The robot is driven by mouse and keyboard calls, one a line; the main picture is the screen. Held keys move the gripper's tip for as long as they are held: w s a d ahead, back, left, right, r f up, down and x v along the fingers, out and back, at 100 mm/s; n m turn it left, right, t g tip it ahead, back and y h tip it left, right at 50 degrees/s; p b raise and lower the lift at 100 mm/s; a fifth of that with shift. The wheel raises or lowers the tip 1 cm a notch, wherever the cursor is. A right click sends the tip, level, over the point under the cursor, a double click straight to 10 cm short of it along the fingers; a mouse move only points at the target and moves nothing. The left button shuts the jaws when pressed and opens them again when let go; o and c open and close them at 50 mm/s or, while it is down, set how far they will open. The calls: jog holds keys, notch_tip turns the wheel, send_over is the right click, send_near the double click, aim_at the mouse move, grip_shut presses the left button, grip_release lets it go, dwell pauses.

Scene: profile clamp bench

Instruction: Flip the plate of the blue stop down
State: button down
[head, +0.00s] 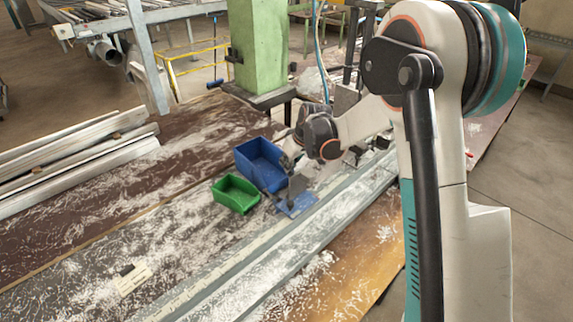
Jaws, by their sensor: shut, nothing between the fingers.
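The blue stop (299,206) sits at the rail on the bench in the head view, right of the green bin. Its blue plate shows as a small, low patch, and its exact tilt is hard to tell. My gripper (291,193) is just above and beside the plate, pointing down, with its fingers shut and empty. It hides part of the stop. Whether the fingers touch the plate cannot be told.
A blue bin (261,163) and a green bin (236,194) stand close left of my gripper. A long metal rail (240,264) crosses the bench. A green column (258,45) rises behind. A white block (132,279) lies front left; pale profiles (75,150) lie far left.

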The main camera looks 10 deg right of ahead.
aim_at(299, 173)
jog(key=shift+s, duration=0.15)
jog(key=s+t+b, duration=0.1)
jog(key=s+d+t+y+b, duration=0.1)
jog(key=shift+d+r+b, duration=0.15)
jog(key=shift+d+b, duration=0.15)
jog(key=shift+b, duration=0.1)
jog(key=s+t+y+b, duration=0.1)
jog(key=s+d+t+y+b, duration=0.1)
jog(key=b, duration=0.1)
jog(key=s+d+t+b, duration=0.1)
jog(key=b, duration=0.1)
jog(key=shift+s+d+t+y, duration=0.25)
jog(key=shift+s+t+y, duration=0.05)
jog(key=shift+s+y, duration=0.1)
jog(key=shift+s+d+b, duration=0.2)
jog(key=shift+b, duration=0.1)
jog(key=s+d+f+b, duration=0.4)
jog(key=s+f+b, duration=0.2)
jog(key=b, duration=0.1)
jog(key=shift+s+f, duration=0.2)
jog(key=shift+f, duration=0.05)
jog(key=shift+d, duration=0.1)
